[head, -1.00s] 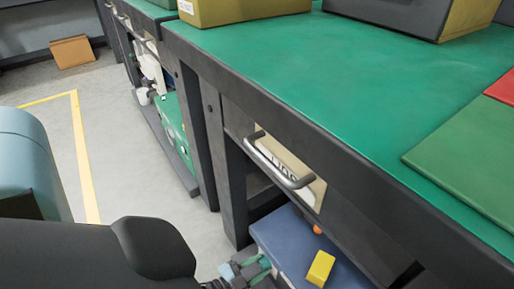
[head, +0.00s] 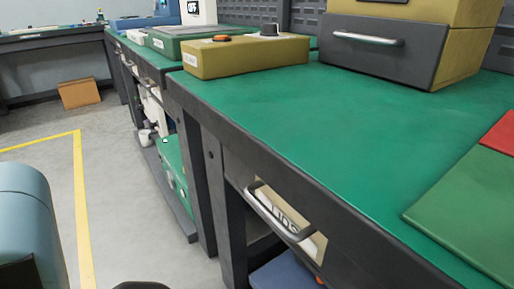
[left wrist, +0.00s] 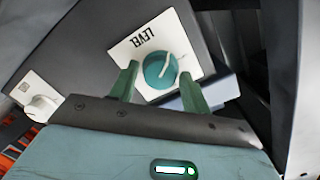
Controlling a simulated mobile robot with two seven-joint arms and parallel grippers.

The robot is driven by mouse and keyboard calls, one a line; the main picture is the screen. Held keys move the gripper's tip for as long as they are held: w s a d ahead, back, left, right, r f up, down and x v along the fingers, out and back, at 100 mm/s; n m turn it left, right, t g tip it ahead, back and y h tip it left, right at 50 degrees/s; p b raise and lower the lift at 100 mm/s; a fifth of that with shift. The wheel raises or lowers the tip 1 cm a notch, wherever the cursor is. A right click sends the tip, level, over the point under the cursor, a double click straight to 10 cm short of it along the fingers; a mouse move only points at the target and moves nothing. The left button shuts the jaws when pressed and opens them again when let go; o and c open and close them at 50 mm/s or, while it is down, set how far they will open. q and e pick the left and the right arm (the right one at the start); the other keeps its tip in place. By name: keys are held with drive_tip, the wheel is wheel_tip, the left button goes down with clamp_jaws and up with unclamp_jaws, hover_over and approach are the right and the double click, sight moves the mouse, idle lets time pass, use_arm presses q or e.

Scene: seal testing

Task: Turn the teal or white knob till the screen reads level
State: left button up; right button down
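A pale pointer line crosses the knob's face. My left gripper (left wrist: 163,88) has its two green fingers apart, one on each side of the teal knob, with some space showing between. I cannot tell whether either finger touches it. A white knob (left wrist: 41,104) on its own white plate is at the left. In the head view a white panel reading OFF (head: 198,11) stands at the back; I cannot tell whether it is the screen. My right gripper is out of view.
A green-topped bench (head: 300,115) fills the head view. On it are a yellow box (head: 245,58) with an orange button and grey knob, a drawer unit (head: 385,50), and a green mat (head: 465,205).

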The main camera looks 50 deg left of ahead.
use_arm(q)
drive_tip(key=shift+o, duration=1)
drive_tip(key=s+p, duration=0.2)
drive_tip(key=s, duration=0.5)
drive_tip(key=shift+s+a+r, duration=0.25)
drive_tip(key=shift+s+r, duration=0.1)
drive_tip(key=shift+r, duration=0.05)
